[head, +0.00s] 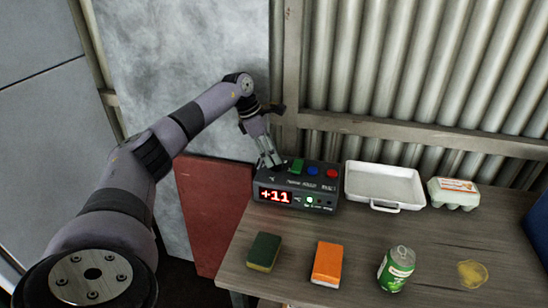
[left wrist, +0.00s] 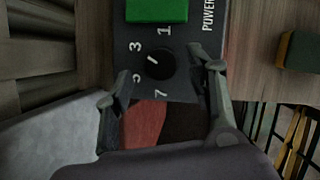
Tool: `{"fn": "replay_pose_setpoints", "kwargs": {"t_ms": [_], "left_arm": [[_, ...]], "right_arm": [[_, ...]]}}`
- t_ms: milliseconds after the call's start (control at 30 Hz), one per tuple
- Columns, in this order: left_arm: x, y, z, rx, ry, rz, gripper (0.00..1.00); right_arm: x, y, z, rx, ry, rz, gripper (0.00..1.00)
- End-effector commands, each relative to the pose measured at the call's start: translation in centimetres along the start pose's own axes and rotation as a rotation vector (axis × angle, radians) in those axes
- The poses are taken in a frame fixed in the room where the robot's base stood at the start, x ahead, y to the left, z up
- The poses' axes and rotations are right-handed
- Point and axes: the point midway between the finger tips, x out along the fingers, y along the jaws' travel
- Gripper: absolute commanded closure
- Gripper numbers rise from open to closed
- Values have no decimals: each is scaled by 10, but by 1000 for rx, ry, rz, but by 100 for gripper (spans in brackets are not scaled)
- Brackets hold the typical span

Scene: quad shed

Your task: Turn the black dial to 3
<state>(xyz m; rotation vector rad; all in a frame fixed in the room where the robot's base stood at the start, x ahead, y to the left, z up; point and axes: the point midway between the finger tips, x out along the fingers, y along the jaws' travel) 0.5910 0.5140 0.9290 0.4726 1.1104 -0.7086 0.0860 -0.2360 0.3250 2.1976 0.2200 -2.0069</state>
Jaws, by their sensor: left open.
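The black dial (left wrist: 160,63) is on top of a dark control box (head: 318,202), near a green button (left wrist: 157,10). Numbers 1, 3, 5 and 7 are printed around it. My left gripper (head: 269,162) is over the box's left end. In the left wrist view its open fingers (left wrist: 162,82) are on either side of the dial with gaps; contact is not visible. The dial is hidden in the head view. My right gripper is not in view.
The box's red display (head: 275,196) reads +11; blue (head: 312,171) and red (head: 332,173) buttons are on top. A corrugated wall rises behind.

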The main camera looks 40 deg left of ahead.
Motion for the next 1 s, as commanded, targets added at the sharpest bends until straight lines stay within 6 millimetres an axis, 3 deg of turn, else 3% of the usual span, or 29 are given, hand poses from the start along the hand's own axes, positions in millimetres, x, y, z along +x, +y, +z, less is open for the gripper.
{"fn": "replay_pose_setpoints", "kwargs": {"t_ms": [200, 400, 600, 1000], "left_arm": [[-50, 1, 0, 0, -2, 4, 49], [-82, 1, 0, 0, 0, 2, 49], [-94, 0, -1, -1, 1, 0, 49], [-94, 0, -1, -1, 1, 0, 49]], "right_arm": [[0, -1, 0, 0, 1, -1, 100], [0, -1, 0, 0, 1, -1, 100], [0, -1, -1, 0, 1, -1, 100], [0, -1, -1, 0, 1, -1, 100]]}}
